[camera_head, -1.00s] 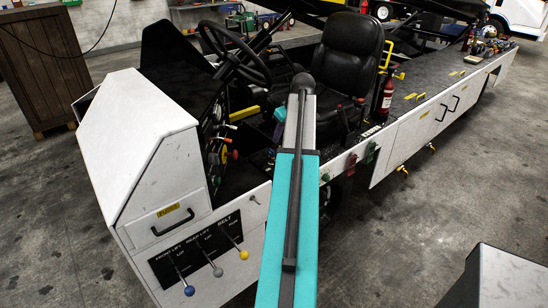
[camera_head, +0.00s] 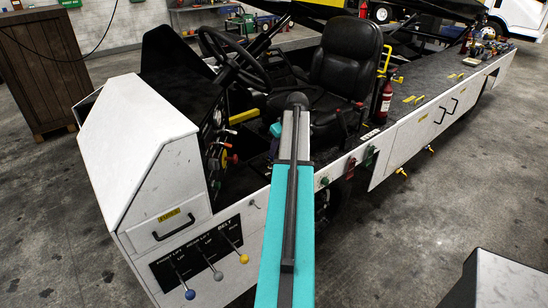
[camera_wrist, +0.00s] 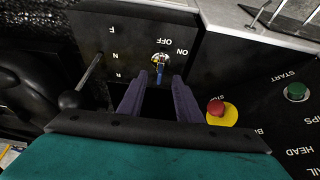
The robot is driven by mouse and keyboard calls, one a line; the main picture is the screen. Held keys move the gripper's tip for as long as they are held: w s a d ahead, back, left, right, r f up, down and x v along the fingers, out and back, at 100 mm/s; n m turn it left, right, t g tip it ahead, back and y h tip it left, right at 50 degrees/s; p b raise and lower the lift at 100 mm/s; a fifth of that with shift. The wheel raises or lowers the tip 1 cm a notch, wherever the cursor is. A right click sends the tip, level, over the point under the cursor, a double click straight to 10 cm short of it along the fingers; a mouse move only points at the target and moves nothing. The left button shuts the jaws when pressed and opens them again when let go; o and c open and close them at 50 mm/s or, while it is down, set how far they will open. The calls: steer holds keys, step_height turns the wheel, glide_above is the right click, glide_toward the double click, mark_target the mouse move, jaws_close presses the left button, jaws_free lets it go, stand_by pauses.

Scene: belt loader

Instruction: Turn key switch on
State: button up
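The key switch (camera_wrist: 161,60) shows in the wrist view as a round silver lock on a black panel, with upside-down OFF and ON labels above and to its right. A blue key (camera_wrist: 160,76) sticks out of it toward my gripper. My gripper (camera_wrist: 160,80) has its two purple fingers apart, one on each side of the key, with gaps visible on both sides. In the head view the switch is hidden; only a teal bit of my wrist shows beside the steering column.
A red emergency button (camera_wrist: 216,107) on a yellow disc sits close to the right finger. A green START button (camera_wrist: 296,91) is farther right. A black-knobbed lever (camera_wrist: 72,99) stands at left. In the head view, the steering wheel (camera_head: 232,62) and seat (camera_head: 345,65) flank my arm.

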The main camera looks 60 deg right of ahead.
mark_target(271, 164)
steer(key=shift+p+x, duration=1.25)
steer(key=shift+x, duration=2.9)
